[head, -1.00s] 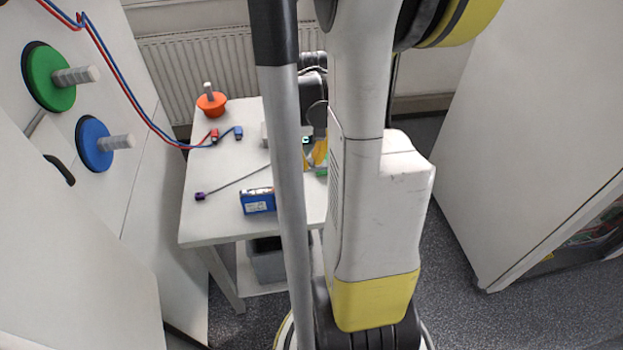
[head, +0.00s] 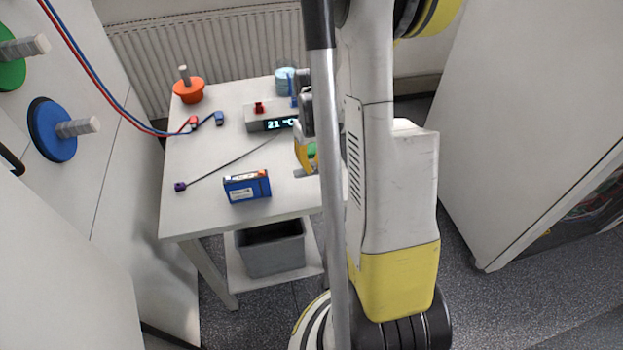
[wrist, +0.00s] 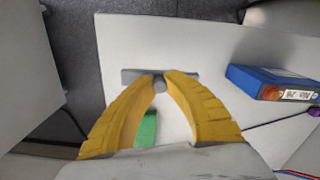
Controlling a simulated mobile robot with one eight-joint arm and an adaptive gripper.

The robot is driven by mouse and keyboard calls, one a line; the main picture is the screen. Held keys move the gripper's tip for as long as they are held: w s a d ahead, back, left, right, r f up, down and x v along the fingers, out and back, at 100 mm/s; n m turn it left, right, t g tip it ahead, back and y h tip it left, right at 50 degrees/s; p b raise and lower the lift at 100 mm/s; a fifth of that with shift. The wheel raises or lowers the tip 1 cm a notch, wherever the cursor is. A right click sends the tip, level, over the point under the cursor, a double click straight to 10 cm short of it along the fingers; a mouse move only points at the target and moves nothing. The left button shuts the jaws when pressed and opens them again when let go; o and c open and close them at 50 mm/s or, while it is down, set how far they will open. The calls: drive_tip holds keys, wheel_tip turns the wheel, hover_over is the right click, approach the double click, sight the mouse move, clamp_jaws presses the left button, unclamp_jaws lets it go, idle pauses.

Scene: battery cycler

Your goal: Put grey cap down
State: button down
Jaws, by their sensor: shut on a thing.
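The grey cap (wrist: 159,80) shows in the wrist view as a flat grey plate with a round stem. My gripper (wrist: 161,78) has its yellow fingers closed on that stem. In the head view my gripper (head: 306,160) is over the right part of the white table (head: 215,205), partly behind my arm. The grey cap (head: 306,172) shows there as a small grey piece below the fingers. I cannot tell whether it touches the table top. A green object (wrist: 147,128) lies under the fingers, partly hidden.
A blue battery (head: 246,187) stands near the front edge, left of my gripper. A display box (head: 268,120), light blue container (head: 285,80), orange cap (head: 188,90) and purple connector (head: 180,186) are on the table. A grey bin (head: 270,250) stands below. White panels flank both sides.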

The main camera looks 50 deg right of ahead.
sight(311, 182)
drive_tip(key=shift+w+a+f, duration=0.15)
drive_tip(key=shift+w+f, duration=0.1)
drive_tip(key=shift+w, duration=0.05)
drive_tip(key=shift+f, duration=0.2)
drive_tip(key=shift+f+b, duration=1)
drive_tip(key=shift+f, duration=0.75)
drive_tip(key=shift+f, duration=0.15)
drive_tip(key=c, duration=1.5)
unclamp_jaws()
